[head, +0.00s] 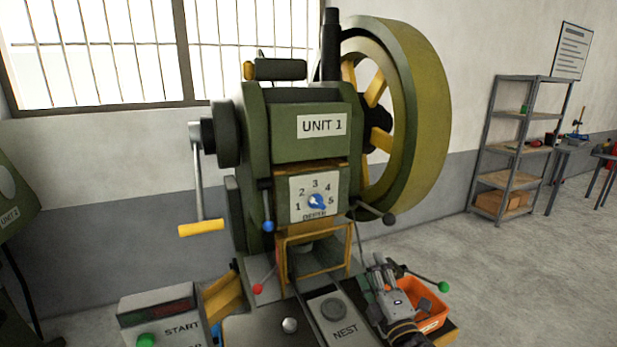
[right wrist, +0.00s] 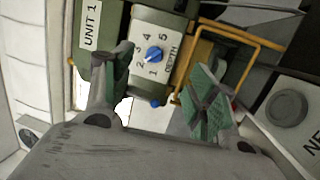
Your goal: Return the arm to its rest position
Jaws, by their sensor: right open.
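My right gripper (head: 385,272) is in front of the green press marked UNIT 1 (head: 310,125), to the right of the NEST block (head: 335,312) and beside an orange bin (head: 428,305). Its arm comes in from the bottom. In the right wrist view the right gripper (right wrist: 155,92) has its two green-padded fingers apart, with nothing between them. Beyond the fingers are the depth dial (right wrist: 153,54) and the yellow guard frame (right wrist: 240,38). My left gripper is in no view.
A yellow-handled crank (head: 200,229) sticks out at the press's left. Levers with a red knob (head: 258,288) and a green knob (head: 443,287) stand near the guard. A START box (head: 165,312) is at the lower left. A shelf (head: 510,150) stands far right, beyond open floor.

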